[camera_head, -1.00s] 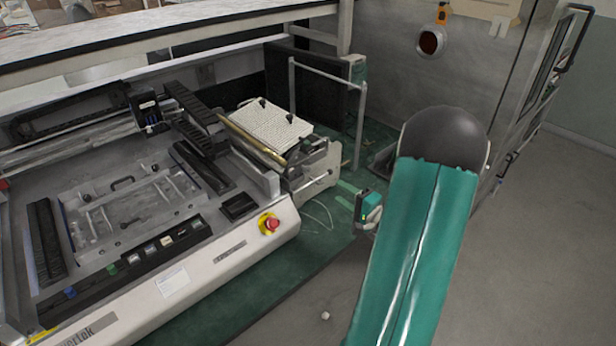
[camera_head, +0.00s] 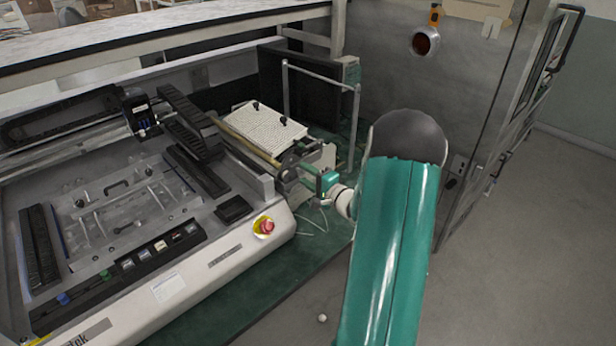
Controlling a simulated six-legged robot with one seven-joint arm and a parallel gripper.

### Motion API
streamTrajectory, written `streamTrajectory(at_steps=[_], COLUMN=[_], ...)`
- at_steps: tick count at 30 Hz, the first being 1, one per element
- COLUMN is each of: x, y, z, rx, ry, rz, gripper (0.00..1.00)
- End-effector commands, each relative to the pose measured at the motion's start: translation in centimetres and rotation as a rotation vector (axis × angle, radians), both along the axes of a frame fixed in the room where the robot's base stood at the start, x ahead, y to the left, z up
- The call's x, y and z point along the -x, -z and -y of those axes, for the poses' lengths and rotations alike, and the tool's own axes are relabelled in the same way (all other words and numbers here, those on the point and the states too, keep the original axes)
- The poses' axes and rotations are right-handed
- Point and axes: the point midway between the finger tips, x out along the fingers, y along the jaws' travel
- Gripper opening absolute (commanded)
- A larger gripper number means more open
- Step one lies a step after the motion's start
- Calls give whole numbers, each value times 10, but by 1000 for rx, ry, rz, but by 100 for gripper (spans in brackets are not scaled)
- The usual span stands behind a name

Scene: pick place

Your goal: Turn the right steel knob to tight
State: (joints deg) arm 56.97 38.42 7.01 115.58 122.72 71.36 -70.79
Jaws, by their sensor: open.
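The machine's end assembly (camera_head: 318,158) stands at the right end of the white machine, below a white perforated plate (camera_head: 262,130). A small steel part (camera_head: 290,174) shows on its side; I cannot tell whether it is the right steel knob or whether that knob is hidden behind my gripper. My gripper (camera_head: 310,180), with a green body and white wrist, is open and close against this side of the assembly. Its fingers are small and partly hidden, and I cannot tell whether they touch or surround anything.
A red emergency button (camera_head: 264,226) sits on the machine's front corner. A metal rail frame (camera_head: 355,125) stands behind my gripper. Two small black knobs top the perforated plate. A large grey cabinet (camera_head: 400,80) fills the back right. Grey floor is free at right.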

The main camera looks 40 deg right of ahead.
Motion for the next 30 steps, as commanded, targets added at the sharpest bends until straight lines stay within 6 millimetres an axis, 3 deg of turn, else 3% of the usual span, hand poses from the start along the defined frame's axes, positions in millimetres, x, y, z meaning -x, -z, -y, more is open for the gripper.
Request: streamTrajectory(at_steps=[1, 8, 20, 30], x=[0, 0, 1, 1], y=[0, 0, 0, 1], z=[0, 0, 0, 0], rx=[0, 0, -68, -288], ry=[0, 0, 0, 1], rz=[0, 0, -3, -9], gripper=[44, 1, 1, 1])
